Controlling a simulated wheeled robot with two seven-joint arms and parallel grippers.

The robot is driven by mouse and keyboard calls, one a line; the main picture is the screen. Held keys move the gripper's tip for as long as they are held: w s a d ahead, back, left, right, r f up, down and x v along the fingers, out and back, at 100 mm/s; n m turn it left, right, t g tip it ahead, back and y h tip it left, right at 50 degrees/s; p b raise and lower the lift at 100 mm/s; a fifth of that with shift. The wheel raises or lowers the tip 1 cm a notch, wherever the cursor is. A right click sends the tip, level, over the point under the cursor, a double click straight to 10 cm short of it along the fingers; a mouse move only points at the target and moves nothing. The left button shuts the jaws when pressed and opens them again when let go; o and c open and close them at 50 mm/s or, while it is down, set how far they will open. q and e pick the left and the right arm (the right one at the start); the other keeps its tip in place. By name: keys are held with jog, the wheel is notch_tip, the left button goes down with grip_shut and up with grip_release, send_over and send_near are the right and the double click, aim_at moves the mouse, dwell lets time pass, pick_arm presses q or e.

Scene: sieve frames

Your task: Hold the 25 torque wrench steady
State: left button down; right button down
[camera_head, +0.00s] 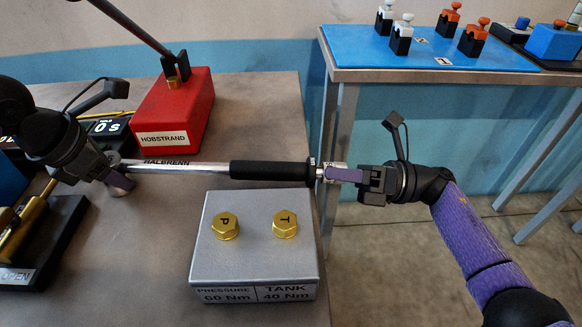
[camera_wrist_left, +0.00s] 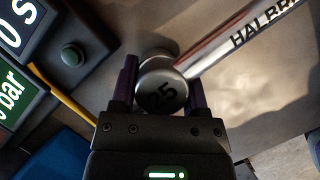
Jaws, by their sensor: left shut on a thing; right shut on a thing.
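The torque wrench (camera_head: 205,168) lies level across the head view, with a chrome shaft, a black grip and lettering reading HALBRENN. Its round head, marked 25, shows in the left wrist view (camera_wrist_left: 162,88). My left gripper (camera_head: 120,183) is shut on the head at the left end, with a purple finger on each side of it. My right gripper (camera_head: 335,174) is shut on the silver end beyond the black grip, near the table's right edge. The wrench passes behind the grey block (camera_head: 255,262), which carries two gold hex caps marked P (camera_head: 225,226) and T (camera_head: 285,224).
A red HOBSTRAND box (camera_head: 175,110) with a dark lever stands behind the wrench. A timer display (camera_head: 108,126) and a brass valve (camera_head: 25,225) are at the left. A second table (camera_head: 450,75) with a blue mat stands back right, with a floor gap between the tables.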

jog(key=shift+f, duration=0.15)
jog(key=shift+c, duration=1.1)
grip_release()
jog(key=d+f, duration=0.1)
jog(key=d, duration=1.1)
jog(key=shift+s+f, duration=0.15)
jog(key=shift+f, duration=0.2)
pick_arm(q)
grip_release()
